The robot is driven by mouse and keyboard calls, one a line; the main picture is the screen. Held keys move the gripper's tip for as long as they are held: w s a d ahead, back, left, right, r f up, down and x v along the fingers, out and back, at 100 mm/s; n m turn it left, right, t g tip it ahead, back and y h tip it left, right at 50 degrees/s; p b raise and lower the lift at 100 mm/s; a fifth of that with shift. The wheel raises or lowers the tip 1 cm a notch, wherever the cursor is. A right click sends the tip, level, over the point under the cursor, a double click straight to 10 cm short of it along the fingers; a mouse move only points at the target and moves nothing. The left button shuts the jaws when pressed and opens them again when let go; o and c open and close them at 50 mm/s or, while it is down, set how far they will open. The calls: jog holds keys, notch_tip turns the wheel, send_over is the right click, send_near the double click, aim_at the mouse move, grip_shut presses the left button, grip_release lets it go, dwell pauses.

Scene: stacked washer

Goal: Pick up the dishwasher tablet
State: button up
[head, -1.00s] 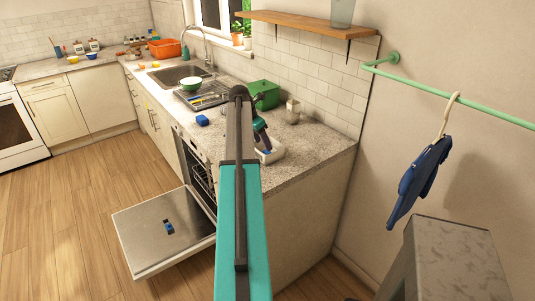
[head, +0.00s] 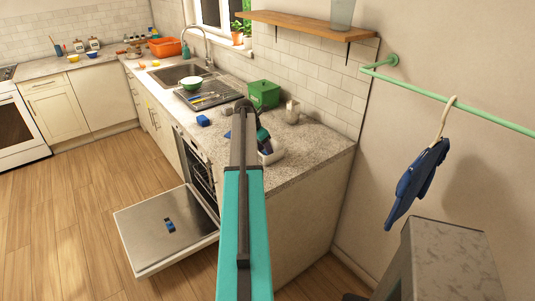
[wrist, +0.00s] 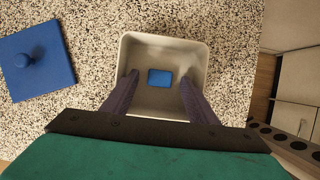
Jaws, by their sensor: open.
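The dishwasher tablet (wrist: 159,77) is a small blue block lying on the floor of an open cream-white container (wrist: 191,47) in the wrist view. My gripper (wrist: 159,82) is open, pointing down over the container, with one dark finger on each side of the tablet and apart from it. Whether the fingertips are at the tablet's height I cannot tell. In the head view the container (head: 277,153) stands on the speckled counter near its front right corner. My arm and gripper partly cover it there, and the tablet is hidden.
A square blue lid with a knob (wrist: 36,61) lies left of the container in the wrist view. A green box (head: 264,93) and a small beige holder (head: 292,111) stand behind on the counter. The dishwasher door (head: 145,232) hangs open below the counter.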

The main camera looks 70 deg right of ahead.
aim_at(265, 153)
dwell(0.4)
jog(key=c, duration=1.1)
jog(key=shift+r, duration=0.1)
jog(key=shift+r+b, duration=1.5)
jog(key=shift+r, duration=3.4)
